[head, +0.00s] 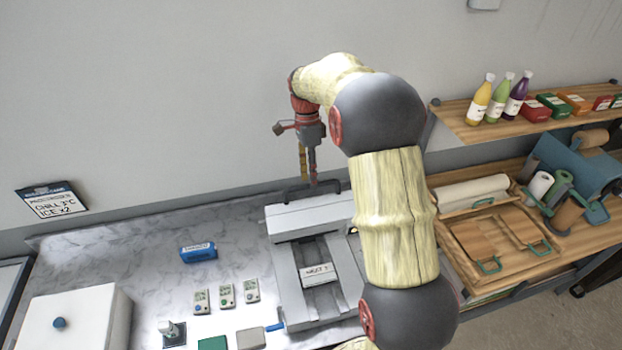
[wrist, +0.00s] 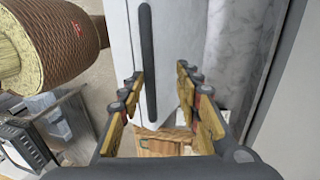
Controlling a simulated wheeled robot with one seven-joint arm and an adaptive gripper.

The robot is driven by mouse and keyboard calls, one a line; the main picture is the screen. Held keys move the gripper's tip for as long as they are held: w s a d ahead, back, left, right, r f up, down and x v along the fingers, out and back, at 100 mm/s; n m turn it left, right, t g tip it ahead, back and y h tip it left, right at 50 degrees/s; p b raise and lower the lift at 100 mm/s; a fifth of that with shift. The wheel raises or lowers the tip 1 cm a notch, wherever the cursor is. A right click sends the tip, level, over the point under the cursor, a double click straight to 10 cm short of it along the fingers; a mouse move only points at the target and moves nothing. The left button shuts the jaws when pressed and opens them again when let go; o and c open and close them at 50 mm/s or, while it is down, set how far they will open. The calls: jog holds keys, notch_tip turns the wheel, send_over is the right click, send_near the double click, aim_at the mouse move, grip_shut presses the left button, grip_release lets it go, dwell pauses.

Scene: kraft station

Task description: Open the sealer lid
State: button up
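The sealer (head: 290,262) is a grey machine on the counter, partly hidden behind my arm. Its pale lid (head: 290,220) lies across the back part and looks down. A dark bar handle (head: 294,193) runs along the lid's far side. My gripper (head: 308,182) points down just above the handle. In the wrist view the handle (wrist: 148,62) is a black bar on the pale lid. There my gripper (wrist: 160,100) is open, its fingers wide apart with nothing held. The handle lies in line with the gap, nearer the left finger. I cannot tell if they touch.
The wall (head: 180,90) is close behind. At right are a wooden shelf (head: 460,125) with bottles and a bench (head: 465,240) with trays.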

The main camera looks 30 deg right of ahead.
jog(key=v, duration=1)
jog(key=shift+r, duration=0.4)
jog(key=shift+w+d, duration=0.1)
jog(key=s+a+f+n+t+b, duration=0.2)
jog(key=s+a+f+n+b, duration=0.3)
jog(key=s+f+n+b, duration=0.2)
jog(key=s+a+f+n+t+b, duration=0.3)
jog(key=s+a+f+n+b, duration=0.3)
jog(key=s+f+b, duration=0.5)
jog(key=s+a+f+n+t+b, duration=0.3)
jog(key=s+a+f+n+b, duration=0.3)
jog(key=s+f+n+b, duration=0.2)
jog(key=s+f+b, duration=0.2)
jog(key=s+b, duration=0.1)
jog(key=b, duration=0.1)
jog(key=shift+s+a+h, duration=0.15)
jog(key=shift+s+h, duration=0.15)
jog(key=shift+s, duration=0.05)
jog(key=shift+f, duration=0.1)
